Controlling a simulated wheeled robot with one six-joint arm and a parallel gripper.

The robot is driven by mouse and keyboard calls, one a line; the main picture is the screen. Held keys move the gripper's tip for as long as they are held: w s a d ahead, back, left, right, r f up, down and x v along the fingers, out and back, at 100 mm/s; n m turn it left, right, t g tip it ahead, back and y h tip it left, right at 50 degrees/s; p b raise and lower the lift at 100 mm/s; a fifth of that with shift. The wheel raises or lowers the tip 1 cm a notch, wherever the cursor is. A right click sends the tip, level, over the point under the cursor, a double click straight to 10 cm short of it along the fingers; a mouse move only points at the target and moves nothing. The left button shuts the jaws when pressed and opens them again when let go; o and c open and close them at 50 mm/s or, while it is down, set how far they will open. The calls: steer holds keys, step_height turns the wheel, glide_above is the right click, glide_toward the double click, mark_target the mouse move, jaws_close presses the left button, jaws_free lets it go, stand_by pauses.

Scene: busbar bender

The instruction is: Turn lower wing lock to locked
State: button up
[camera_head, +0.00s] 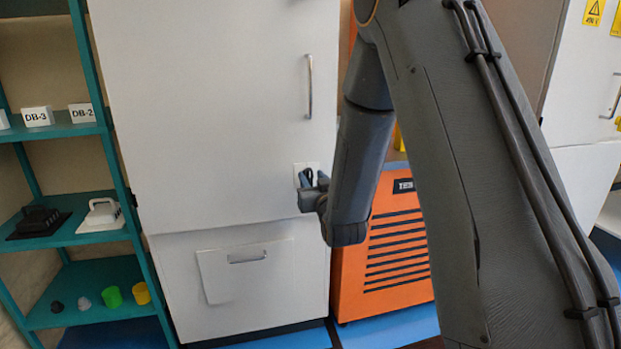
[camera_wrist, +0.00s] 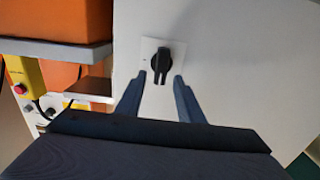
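The lower wing lock is a black wing knob (camera_wrist: 160,66) on a small square white plate on the white cabinet door. In the wrist view its grip runs roughly up and down in the picture. In the head view the lock's plate (camera_head: 300,170) is at the door's lower right, partly covered by my gripper (camera_head: 311,186). In the wrist view my gripper (camera_wrist: 160,76) is open, with one finger on each side of the knob. A gap shows beside each finger; I cannot tell how near they are in depth.
The cabinet door (camera_head: 220,110) has a vertical handle (camera_head: 309,87) above the lock. A lower panel with a handle (camera_head: 247,257) is below. An orange unit (camera_head: 390,260) stands to the right. A teal shelf (camera_head: 90,240) with small parts stands at left.

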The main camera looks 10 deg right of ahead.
steer(key=shift+w, duration=0.95)
steer(key=shift+c, duration=0.4)
jaws_close()
steer(key=shift+a, duration=0.15)
